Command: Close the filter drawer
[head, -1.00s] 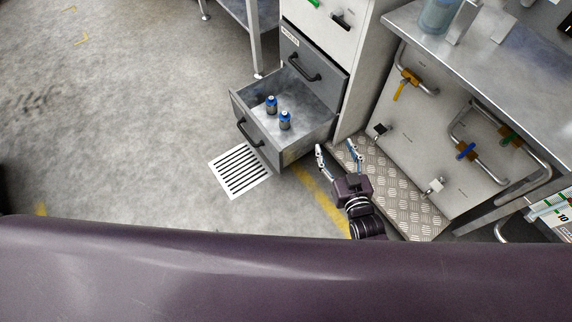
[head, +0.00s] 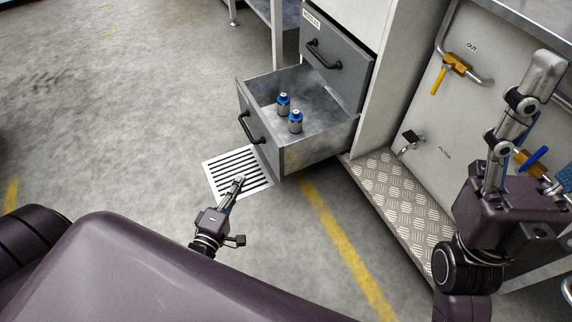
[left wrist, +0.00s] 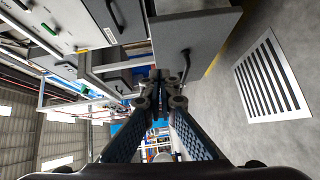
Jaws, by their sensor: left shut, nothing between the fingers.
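The open drawer (head: 320,150) is the lower one in a grey cabinet, pulled well out, with two blue-capped bottles (head: 283,104) standing upright in it. Its front carries a dark bar handle (head: 250,128). In the left wrist view the drawer front (left wrist: 215,35) and its handle (left wrist: 186,62) show beyond the fingertips. My left gripper (head: 238,183) is shut and empty, in front of the drawer and apart from it, over the floor grate. My right gripper (head: 540,75) is large at the right, away from the drawer; its finger gap is hidden by the viewing angle.
The shut upper drawer (head: 335,62) is above. The striped floor grate (head: 225,168) lies before the cabinet. A tread-plate step (head: 400,200) and a panel with a yellow-handled valve (head: 455,62) stand right. Open floor (head: 120,110) lies left.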

